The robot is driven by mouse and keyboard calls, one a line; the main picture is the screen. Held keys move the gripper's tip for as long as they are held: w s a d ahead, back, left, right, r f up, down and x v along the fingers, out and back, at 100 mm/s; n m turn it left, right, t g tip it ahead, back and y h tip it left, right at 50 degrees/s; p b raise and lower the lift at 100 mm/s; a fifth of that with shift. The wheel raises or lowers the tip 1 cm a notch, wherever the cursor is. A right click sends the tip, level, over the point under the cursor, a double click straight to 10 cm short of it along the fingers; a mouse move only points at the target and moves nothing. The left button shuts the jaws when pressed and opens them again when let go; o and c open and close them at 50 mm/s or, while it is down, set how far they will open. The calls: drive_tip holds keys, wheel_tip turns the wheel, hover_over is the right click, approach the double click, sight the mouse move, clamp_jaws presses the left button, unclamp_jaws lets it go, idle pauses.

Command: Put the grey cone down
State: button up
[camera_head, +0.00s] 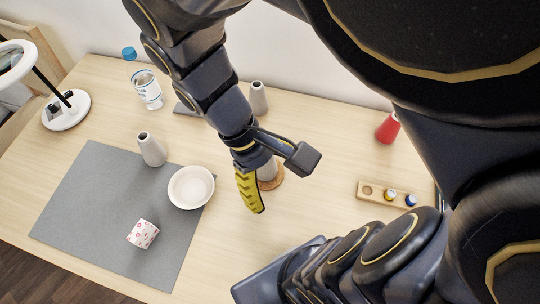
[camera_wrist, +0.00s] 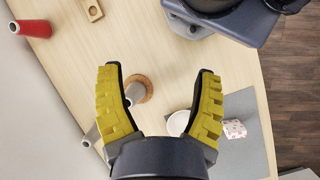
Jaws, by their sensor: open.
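My gripper (camera_wrist: 157,70) is open, its two yellow fingers spread with nothing held between them. In the head view one yellow finger (camera_head: 248,190) shows in front of a grey cone (camera_head: 267,171), which stands on a round cork coaster (camera_head: 276,181) and is partly hidden by my gripper. In the wrist view that grey cone (camera_wrist: 134,93) and the cork coaster (camera_wrist: 146,84) appear beside the inner side of the left finger. Another grey cone (camera_head: 152,150) stands on the grey mat's upper edge. A further grey cone (camera_head: 258,99) stands near the wall.
A white bowl (camera_head: 191,187) and a patterned cube (camera_head: 143,233) sit on the grey mat (camera_head: 85,215). A red cone (camera_head: 388,128) and a wooden holder with bobbins (camera_head: 385,194) are at right. A bottle (camera_head: 148,90) and lamp (camera_head: 66,110) are at left. Table is clear below the coaster.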

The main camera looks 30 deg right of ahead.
drive_tip(key=s+r+m+t+y, duration=0.1)
drive_tip(key=s+a+r+m+t+y, duration=0.1)
drive_tip(key=r+m+t+y, duration=0.1)
drive_tip(key=shift+s+r, duration=0.1)
drive_tip(key=shift+s, duration=0.05)
